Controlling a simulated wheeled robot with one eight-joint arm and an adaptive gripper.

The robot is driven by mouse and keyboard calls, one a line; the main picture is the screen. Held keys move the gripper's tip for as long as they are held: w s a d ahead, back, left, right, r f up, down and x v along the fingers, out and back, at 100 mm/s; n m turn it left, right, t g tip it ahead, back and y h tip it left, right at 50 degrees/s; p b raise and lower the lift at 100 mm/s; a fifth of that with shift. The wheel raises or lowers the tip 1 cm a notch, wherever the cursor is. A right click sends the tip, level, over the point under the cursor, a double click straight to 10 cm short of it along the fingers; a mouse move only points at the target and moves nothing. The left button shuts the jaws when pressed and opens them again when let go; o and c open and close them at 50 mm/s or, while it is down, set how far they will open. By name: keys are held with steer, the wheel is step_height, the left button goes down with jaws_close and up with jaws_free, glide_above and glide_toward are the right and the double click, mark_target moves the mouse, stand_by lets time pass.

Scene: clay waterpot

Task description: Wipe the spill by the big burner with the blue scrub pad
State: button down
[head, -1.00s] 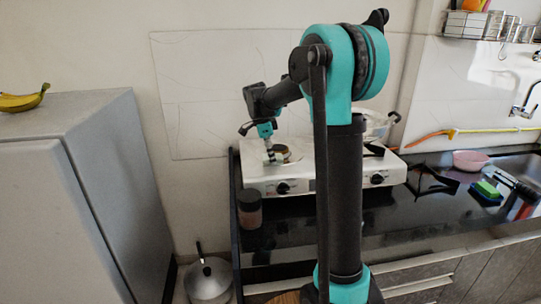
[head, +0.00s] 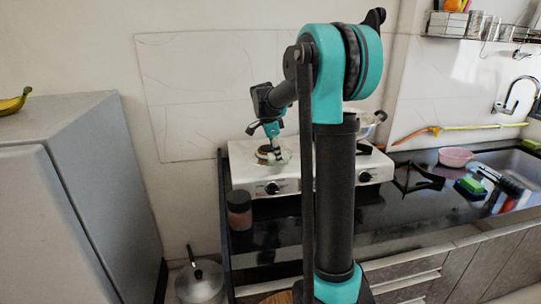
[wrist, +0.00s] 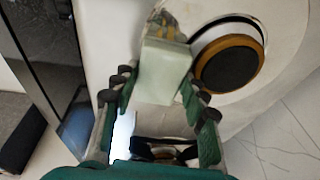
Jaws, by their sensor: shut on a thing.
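My gripper (wrist: 158,95) is shut on a pale, block-shaped pad (wrist: 165,62). The pad looks whitish grey here, and I see no clear blue on it. It is over the white stove top, just left of a burner (wrist: 230,68) with a dark cap and brass ring in the wrist view. A mottled yellow-brown patch (wrist: 172,20), perhaps the spill, shows just beyond the pad's far end. Whether the pad touches the stove is unclear. In the head view my gripper (head: 276,150) is low over the stove's left burner (head: 264,153).
A dark-lidded jar (head: 239,212) stands in front of the stove (head: 242,181). Right along the black counter are a dark rack (head: 418,178), a green-and-blue sponge (head: 470,185), a pink bowl (head: 455,157) and the sink (head: 513,165). A fridge (head: 90,190) stands left.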

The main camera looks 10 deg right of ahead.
steer(key=shift+w+d, duration=0.15)
steer(key=shift+d, duration=0.65)
steer(key=shift+a, duration=0.1)
steer(key=shift+a, duration=4.35)
steer(key=shift+d, duration=0.1)
steer(key=shift+d+v, duration=0.2)
steer(key=shift+v, duration=0.75)
steer(key=shift+d+r, duration=0.1)
steer(key=shift+r, duration=2)
steer(key=shift+r, duration=0.1)
